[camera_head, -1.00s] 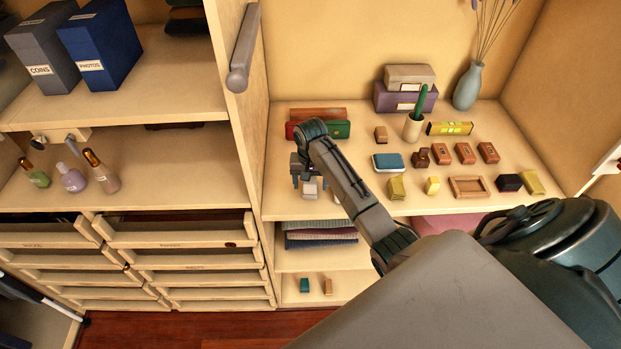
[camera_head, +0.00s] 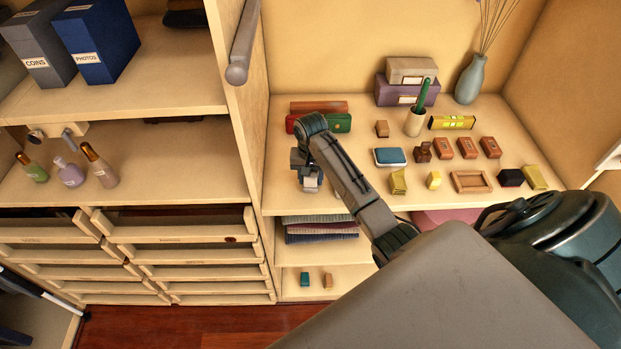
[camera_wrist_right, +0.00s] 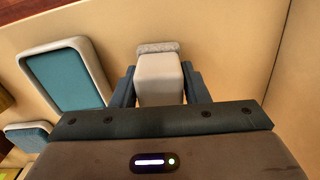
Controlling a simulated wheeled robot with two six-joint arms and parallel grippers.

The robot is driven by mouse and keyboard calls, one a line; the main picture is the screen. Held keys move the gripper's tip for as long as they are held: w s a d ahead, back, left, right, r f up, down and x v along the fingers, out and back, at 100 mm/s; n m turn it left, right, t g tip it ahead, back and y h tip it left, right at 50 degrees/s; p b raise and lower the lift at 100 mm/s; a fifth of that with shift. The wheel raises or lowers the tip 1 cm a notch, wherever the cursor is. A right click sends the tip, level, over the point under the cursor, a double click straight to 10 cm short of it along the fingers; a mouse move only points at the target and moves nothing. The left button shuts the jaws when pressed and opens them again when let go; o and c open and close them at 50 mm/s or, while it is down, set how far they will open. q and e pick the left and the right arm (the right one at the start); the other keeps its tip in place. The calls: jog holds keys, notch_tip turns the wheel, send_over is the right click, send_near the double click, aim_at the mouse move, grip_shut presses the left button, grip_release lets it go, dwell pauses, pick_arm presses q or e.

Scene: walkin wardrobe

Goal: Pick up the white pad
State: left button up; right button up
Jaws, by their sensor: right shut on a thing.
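My right gripper (camera_head: 307,182) points down over the left part of the beige shelf, its blue-grey fingers closed on the white pad (camera_head: 310,183). In the right wrist view the pad (camera_wrist_right: 160,80) is a small white block with a speckled grey strip along its far end. It sits between the two fingers (camera_wrist_right: 160,88), one against each side. I cannot tell whether the pad still touches the shelf. My left gripper is out of view.
On the shelf (camera_head: 350,200), a blue-topped pad with a white rim (camera_head: 390,157) lies right of the gripper. Red and green boxes (camera_head: 337,123) are behind it. Several small brown blocks, a wooden frame (camera_head: 471,181) and a cup (camera_head: 414,124) stand farther right. An upright panel (camera_head: 240,120) borders the left.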

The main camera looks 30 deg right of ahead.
jog(key=shift+w+r+b, duration=0.15)
jog(key=shift+r+b, duration=0.15)
jog(key=shift+r, duration=0.05)
jog(key=shift+s+a+r+b, duration=0.15)
jog(key=shift+s+r+b, duration=0.45)
jog(key=shift+r+b, duration=0.25)
jog(key=s, duration=0.1)
jog(key=s+a, duration=0.1)
jog(key=s+b, duration=0.1)
jog(key=shift+s+a+r, duration=0.15)
jog(key=shift+a+r, duration=0.05)
jog(key=shift+a, duration=0.05)
jog(key=shift+s+a+r+p, duration=0.25)
jog(key=shift+s+r+p, duration=0.15)
jog(key=shift+s, duration=0.15)
jog(key=shift+s+a+r+p, duration=0.25)
jog(key=shift+s+p, duration=0.1)
jog(key=shift+s, duration=0.2)
jog(key=s+a+p, duration=0.2)
jog(key=s+a, duration=0.1)
jog(key=s, duration=0.5)
jog(key=shift+a+r, duration=0.15)
jog(key=shift+a, duration=0.05)
jog(key=shift+s, duration=0.1)
